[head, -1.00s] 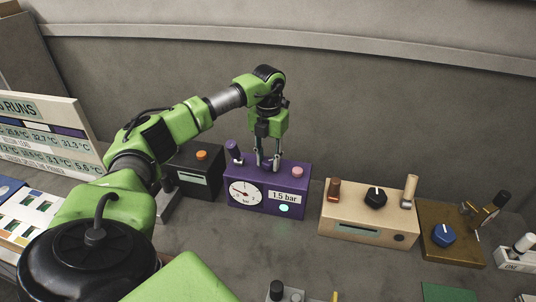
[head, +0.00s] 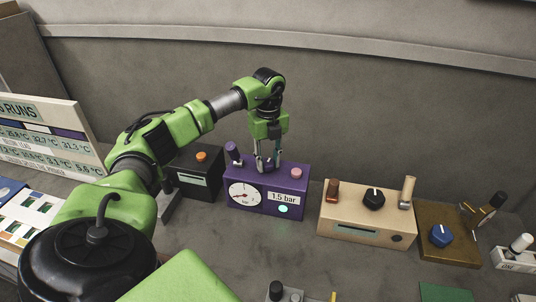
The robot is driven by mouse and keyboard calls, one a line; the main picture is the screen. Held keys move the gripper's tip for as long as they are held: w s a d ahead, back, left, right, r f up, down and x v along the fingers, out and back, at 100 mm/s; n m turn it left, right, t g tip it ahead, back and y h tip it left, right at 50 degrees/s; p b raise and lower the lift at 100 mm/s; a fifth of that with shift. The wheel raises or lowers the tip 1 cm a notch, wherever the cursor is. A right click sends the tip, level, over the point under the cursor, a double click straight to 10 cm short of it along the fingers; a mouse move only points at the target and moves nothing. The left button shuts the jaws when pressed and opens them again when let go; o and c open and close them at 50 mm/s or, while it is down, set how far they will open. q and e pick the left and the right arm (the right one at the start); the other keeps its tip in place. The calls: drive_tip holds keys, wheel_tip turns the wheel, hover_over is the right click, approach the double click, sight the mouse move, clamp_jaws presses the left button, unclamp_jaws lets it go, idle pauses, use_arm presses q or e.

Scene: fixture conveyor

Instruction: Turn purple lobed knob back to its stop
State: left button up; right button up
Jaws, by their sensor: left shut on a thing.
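The purple box (head: 265,205) stands on the bench in the head view, with a round white gauge, a "1.5 bar" label and a lit green light on its front. My left gripper (head: 267,165) points straight down at the top of the box. Its fingers are shut on the purple lobed knob (head: 267,164), which is mostly hidden between them. A purple lever (head: 232,154) stands left of the gripper and a pink button (head: 296,173) sits to the right. My right gripper is not in view.
A black box (head: 197,178) with an orange button stands close on the left. A beige box (head: 366,212) with a black knob and a brown base (head: 450,243) with a blue knob stand to the right.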

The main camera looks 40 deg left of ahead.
sight(268, 162)
use_arm(q)
drive_tip(key=shift+n, duration=0.6)
drive_tip(key=o, duration=1.1)
drive_tip(key=shift+r, duration=0.1)
wheel_tip(268, 162, up, 12)
idle(0.4)
